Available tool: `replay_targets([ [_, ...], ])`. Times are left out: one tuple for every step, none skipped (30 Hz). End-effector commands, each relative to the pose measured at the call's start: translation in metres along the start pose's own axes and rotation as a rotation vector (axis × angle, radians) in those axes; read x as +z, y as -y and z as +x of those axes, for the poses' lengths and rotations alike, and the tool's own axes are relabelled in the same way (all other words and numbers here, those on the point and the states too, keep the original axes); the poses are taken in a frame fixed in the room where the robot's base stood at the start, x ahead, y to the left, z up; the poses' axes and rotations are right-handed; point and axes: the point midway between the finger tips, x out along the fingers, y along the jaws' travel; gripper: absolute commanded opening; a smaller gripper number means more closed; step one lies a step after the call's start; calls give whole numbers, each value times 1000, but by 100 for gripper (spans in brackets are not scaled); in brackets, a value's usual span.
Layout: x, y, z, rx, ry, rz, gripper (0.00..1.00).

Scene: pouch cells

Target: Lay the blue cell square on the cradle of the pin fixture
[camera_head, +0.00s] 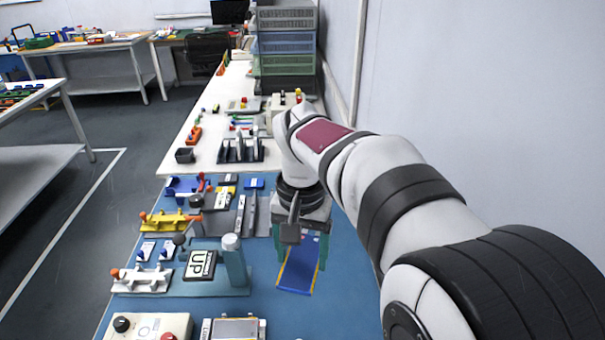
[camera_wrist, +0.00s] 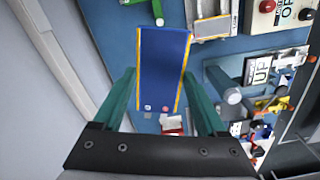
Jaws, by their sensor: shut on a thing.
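The blue cell (camera_head: 298,270) is a flat blue rectangle with yellow long edges. My gripper (camera_head: 301,246) is shut on it, with a teal finger at each long side, above the right part of the blue bench mat. In the wrist view the cell (camera_wrist: 160,65) lies between the fingers, slightly tilted, with two small round tabs or marks at its near end. A low fixture with a grey flat plate (camera_head: 235,329) is at the bottom edge, left of the cell; its plate also shows in the wrist view (camera_wrist: 211,26). I cannot tell whether this is the pin fixture.
A tall grey cylinder (camera_head: 235,262) stands left of my gripper, beside an "UP" sign (camera_head: 200,265). White (camera_head: 142,280) and yellow (camera_head: 170,221) clamp fixtures are farther left. A control box (camera_head: 148,326) is at the front. The blue mat (camera_head: 340,300) is bare right of the cell.

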Motion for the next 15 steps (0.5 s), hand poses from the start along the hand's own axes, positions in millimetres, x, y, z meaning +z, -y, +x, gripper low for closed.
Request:
replay_targets([
  [0,12,2,0,1,13,26],
  [1,19,4,0,1,30,26],
  [2,30,6,0,1,56,26],
  [4,38,8,0,1,76,26],
  [6,46,10,0,1,97,26],
  [9,58,13,0,1,129,26],
  [11,67,16,-1,0,155,26],
  [15,77,18,0,0,182,26],
  [20,90,22,0,1,221,26],
  [24,100,26,0,1,252,26],
  [29,110,29,1,1,283,26],
  [37,126,34,1,0,328,26],
  [44,138,39,0,0,366,26],
  [53,150,44,2,0,407,26],
  [66,168,51,1,0,463,26],
])
